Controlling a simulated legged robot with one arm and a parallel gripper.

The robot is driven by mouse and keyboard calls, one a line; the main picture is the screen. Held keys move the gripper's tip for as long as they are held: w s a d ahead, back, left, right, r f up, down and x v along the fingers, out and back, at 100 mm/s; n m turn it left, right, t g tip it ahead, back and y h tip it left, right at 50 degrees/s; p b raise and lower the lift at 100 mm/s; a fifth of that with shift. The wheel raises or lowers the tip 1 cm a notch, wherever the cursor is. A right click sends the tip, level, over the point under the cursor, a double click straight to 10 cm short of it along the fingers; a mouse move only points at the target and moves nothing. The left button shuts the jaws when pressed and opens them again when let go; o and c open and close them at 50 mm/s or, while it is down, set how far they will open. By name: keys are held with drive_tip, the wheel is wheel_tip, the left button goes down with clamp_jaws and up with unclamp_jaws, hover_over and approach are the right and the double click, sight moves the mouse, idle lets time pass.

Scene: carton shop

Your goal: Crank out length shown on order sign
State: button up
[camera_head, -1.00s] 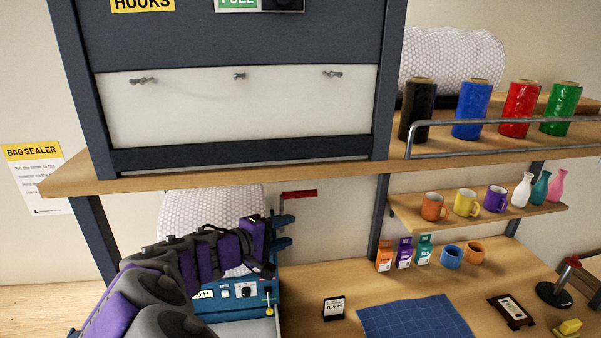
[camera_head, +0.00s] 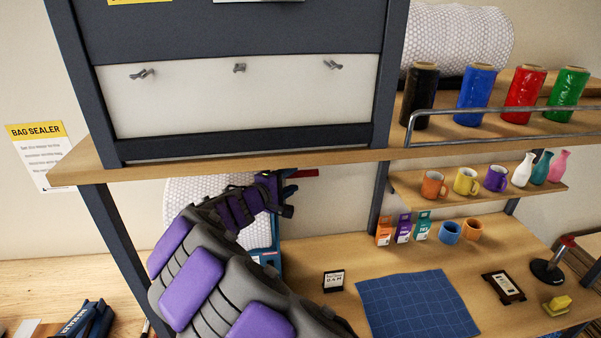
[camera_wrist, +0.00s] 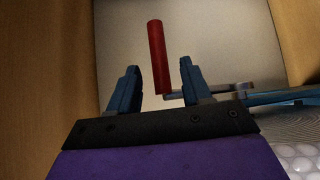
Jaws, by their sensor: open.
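In the wrist view my gripper (camera_wrist: 154,88) is open. The red crank handle (camera_wrist: 157,55) stands upright beyond and between its two blue fingers, with a visible gap on each side. A grey crank arm (camera_wrist: 220,90) runs right from the handle's lower end. In the head view my gripper (camera_head: 291,190) is beside the bubble wrap roll (camera_head: 190,199), under the shelf, and only a bit of the red handle (camera_head: 308,173) shows past it. The small order sign (camera_head: 334,281) stands on the bench; its print is too small to read surely. My arm hides most of the blue dispenser (camera_head: 268,258).
A wooden shelf (camera_head: 225,168) runs close above my gripper. A blue cutting mat (camera_head: 418,305) lies on the bench to the right. Small boxes (camera_head: 404,228) and mugs (camera_head: 450,232) stand behind it. A blue tool (camera_head: 85,321) lies at lower left.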

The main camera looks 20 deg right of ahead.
sight(298, 176)
drive_tip(key=x, duration=0.6)
drive_tip(key=shift+d+p, duration=0.1)
drive_tip(key=shift+p, duration=0.25)
drive_tip(key=shift+a, duration=0.2)
drive_tip(key=shift+c, duration=0.8)
clamp_jaws()
drive_tip(key=shift+s, duration=0.1)
